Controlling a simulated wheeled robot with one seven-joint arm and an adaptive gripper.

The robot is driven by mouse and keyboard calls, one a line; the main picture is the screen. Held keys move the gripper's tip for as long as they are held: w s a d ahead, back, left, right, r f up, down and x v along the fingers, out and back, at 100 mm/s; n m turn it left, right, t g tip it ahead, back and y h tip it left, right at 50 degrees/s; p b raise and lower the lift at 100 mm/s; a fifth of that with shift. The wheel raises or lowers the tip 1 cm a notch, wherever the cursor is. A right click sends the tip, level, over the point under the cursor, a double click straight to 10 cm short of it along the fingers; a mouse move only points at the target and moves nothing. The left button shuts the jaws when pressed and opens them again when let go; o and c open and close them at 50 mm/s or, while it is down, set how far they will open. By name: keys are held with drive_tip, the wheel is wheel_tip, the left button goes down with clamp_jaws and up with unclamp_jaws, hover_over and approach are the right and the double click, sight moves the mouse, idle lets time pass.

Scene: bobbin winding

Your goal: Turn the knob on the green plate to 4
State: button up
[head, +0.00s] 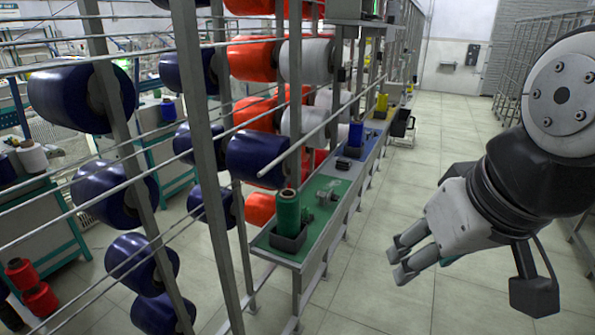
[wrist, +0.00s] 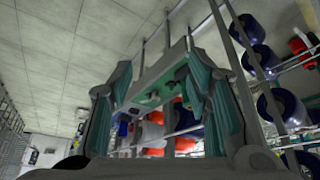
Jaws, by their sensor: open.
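The green plate (head: 320,185) lies on the near end of a long narrow bench in the head view. A green bobbin (head: 288,210) stands upright in a dark holder at its near end. Small dark parts (head: 308,215) sit beside the bobbin; the knob and its numbers are too small to make out. My gripper (head: 399,262) is open and empty, right of the plate and apart from it, over the aisle. In the wrist view the green plate (wrist: 152,88) shows between my fingers, tilted and partly hidden by them.
A metal rack with large blue bobbins (head: 82,97) and red bobbins (head: 252,60) stands left of the bench, its bars close to the plate. Farther along the bench are a blue plate with a blue bobbin (head: 356,134) and a yellow bobbin (head: 382,103). The tiled aisle at right is clear.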

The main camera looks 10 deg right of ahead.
drive_tip(key=w+a+f+n+g+y+b, duration=0.1)
drive_tip(key=w+f+n+g+b, duration=0.15)
drive_tip(key=w+f, duration=0.4)
drive_tip(key=w+a+f+n+g+y+b, duration=0.1)
drive_tip(key=w+f+n+y+b, duration=0.2)
drive_tip(key=w, duration=0.7)
drive_tip(key=n+t+y+b, duration=0.6)
drive_tip(key=t+y+b, duration=0.2)
drive_tip(key=y+b, duration=0.45)
approach(335, 198)
drive_tip(key=shift+m+h, duration=0.25)
drive_tip(key=shift+h, duration=0.5)
drive_tip(key=x, duration=0.2)
drive_tip(key=b+x, duration=0.1)
drive_tip(key=x, duration=0.5)
drive_tip(key=shift+w+d+r+b, duration=0.15)
drive_tip(key=shift+r+b, duration=0.15)
drive_tip(key=shift+r, duration=0.05)
clamp_jaws()
